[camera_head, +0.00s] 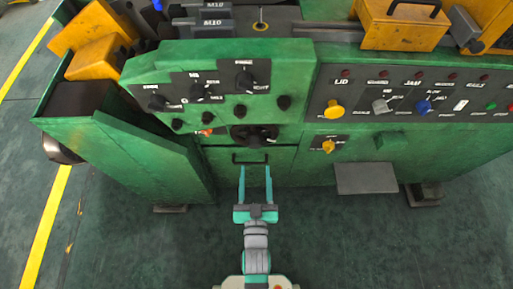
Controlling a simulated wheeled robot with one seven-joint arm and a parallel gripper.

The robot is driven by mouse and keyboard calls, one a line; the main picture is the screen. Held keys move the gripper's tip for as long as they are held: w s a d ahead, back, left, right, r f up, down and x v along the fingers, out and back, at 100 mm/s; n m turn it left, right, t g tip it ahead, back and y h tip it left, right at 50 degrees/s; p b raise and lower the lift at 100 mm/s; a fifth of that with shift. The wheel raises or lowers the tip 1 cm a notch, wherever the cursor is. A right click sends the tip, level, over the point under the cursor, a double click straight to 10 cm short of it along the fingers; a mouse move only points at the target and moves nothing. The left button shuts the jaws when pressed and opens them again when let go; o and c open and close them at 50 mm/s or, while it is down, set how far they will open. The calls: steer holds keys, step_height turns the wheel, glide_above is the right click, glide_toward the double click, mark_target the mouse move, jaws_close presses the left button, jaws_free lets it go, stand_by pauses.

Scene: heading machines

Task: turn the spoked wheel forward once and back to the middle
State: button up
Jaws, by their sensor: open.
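The spoked wheel (254,135) is dark and small. It sits on the front of the green machine, below the panel of black knobs and above a dark bar handle. My gripper (256,170) is open, with its two teal fingers pointing toward the machine. In the picture it is just below the wheel, and its fingertips overlap the panel near the bar handle. I see nothing between the fingers. The gap in depth between the fingertips and the wheel cannot be told from this view.
Black knobs (244,80) sit above the wheel. A control panel (420,95) with yellow and blue knobs is to the right. A grey plate (366,178) juts out at lower right. A green guard (150,155) stands at left. The floor in front is clear.

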mark_target(255, 147)
steer(key=w, duration=0.9)
steer(key=shift+w, duration=0.15)
steer(key=shift+w+a, duration=0.15)
steer(key=shift+w, duration=0.2)
steer(key=shift+s, duration=0.1)
steer(key=shift+c, duration=1.2)
jaws_close()
